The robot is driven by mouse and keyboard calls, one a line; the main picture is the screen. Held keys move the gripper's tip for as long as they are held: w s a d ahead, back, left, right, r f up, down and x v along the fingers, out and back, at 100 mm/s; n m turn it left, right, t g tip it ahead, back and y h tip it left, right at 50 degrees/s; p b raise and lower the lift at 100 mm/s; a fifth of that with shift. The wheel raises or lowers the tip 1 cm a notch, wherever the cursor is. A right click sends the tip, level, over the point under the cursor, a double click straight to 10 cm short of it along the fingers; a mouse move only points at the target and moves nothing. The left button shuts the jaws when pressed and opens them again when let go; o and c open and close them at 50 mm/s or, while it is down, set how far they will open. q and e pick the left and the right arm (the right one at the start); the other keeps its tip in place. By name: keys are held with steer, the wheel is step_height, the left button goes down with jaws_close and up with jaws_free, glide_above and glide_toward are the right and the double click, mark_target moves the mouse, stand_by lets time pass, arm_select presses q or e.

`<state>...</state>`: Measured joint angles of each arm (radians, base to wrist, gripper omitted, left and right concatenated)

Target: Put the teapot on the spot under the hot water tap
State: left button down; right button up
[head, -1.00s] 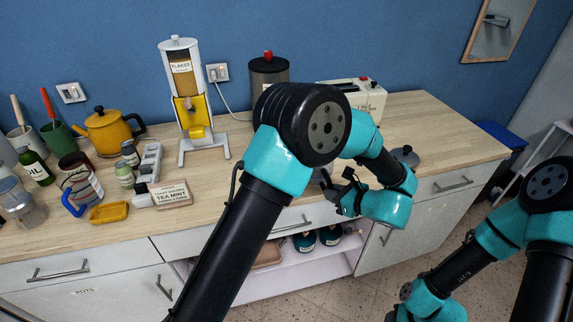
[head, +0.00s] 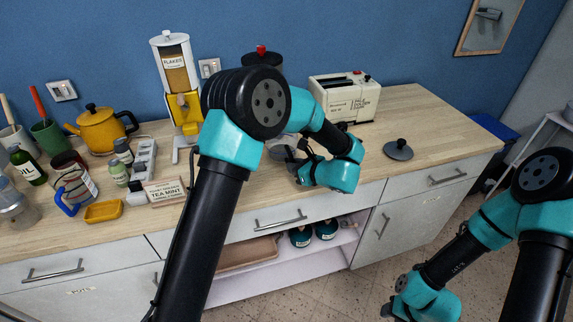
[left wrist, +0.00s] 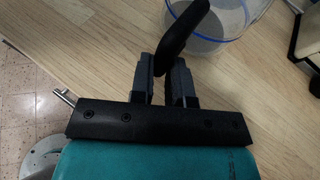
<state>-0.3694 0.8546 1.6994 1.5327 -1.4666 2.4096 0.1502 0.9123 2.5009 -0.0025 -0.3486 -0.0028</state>
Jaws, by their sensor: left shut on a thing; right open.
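A clear glass teapot (left wrist: 221,22) with a blue-tinted rim and a black handle shows at the top of the left wrist view. My left gripper (left wrist: 163,68) is shut on its black handle. In the head view the teapot (head: 280,149) is partly hidden behind my left arm, above the wooden counter. I cannot tell whether it touches the counter. The dark hot water urn (head: 262,60) with a red knob stands against the wall; its tap and the spot below are hidden by my left arm. My right gripper (head: 390,309) is low at the bottom, open and apart from the counter.
A dark grey lid (head: 398,150) lies on the right of the counter. A cream toaster (head: 345,98) stands behind it. A flakes dispenser (head: 178,85), a yellow kettle (head: 101,130), jars and a tea mint box (head: 165,191) stand to the left. The right counter is mostly clear.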

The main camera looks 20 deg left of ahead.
arm_select(q)
steer(key=shift+r+x, duration=0.2)
steer(key=shift+x, duration=0.8)
steer(key=shift+r+x, duration=0.2)
steer(key=shift+x, duration=0.75)
steer(key=shift+a+f, duration=0.1)
steer(key=shift+f, duration=0.25)
steer(key=c, duration=1.1)
jaws_free()
steer(key=shift+f, duration=0.15)
steer(key=v, duration=1.2)
